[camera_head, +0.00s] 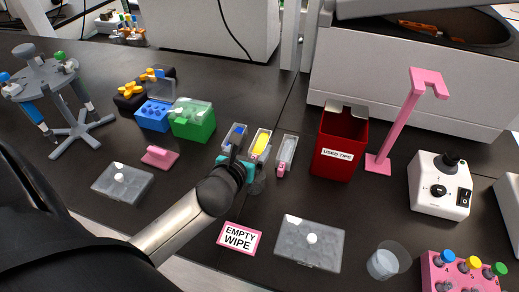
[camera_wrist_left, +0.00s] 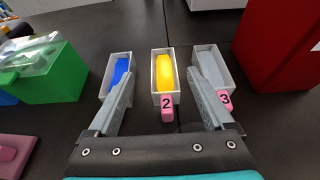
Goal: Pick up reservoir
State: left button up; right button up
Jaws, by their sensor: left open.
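Three small open reservoirs stand in a row on the dark bench. The left one (camera_head: 236,134) holds blue, the middle one (camera_head: 260,144) yellow, and the right one (camera_head: 287,155) looks empty or clear. In the left wrist view the yellow reservoir (camera_wrist_left: 164,76) has a pink "2" tag, and the right reservoir (camera_wrist_left: 212,68) has a pink "3" tag. My left gripper (camera_head: 243,160) is at the near side of the row. In the wrist view it (camera_wrist_left: 160,78) is open and empty, its fingers either side of the yellow reservoir, partly covering the outer two. Contact cannot be told.
A green box (camera_head: 193,122) and blue rack (camera_head: 153,116) stand left of the row. A red used-tips bin (camera_head: 338,145) and pink stand (camera_head: 395,130) are at right. Clear-lidded boxes (camera_head: 122,185) (camera_head: 308,245) and an "EMPTY WIPE" label (camera_head: 240,239) lie nearer.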

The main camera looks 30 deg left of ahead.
aim_at(260, 153)
pick_arm(q)
jog(key=w+f+b, duration=0.1)
jog(key=w+f, duration=0.2)
jog(key=shift+w+a+f+b, duration=0.15)
jog(key=shift+w+f+b, duration=0.15)
jog(key=shift+w, duration=0.15)
jog(key=shift+f, duration=0.1)
grip_shut()
dwell(0.5)
jog(key=shift+w+r, duration=0.2)
jog(key=shift+r, duration=0.35)
notch_tip(260, 153, up, 19)
jog(key=p, duration=0.6)
jog(key=shift+w+r, duration=0.2)
jog(key=shift+a, duration=0.1)
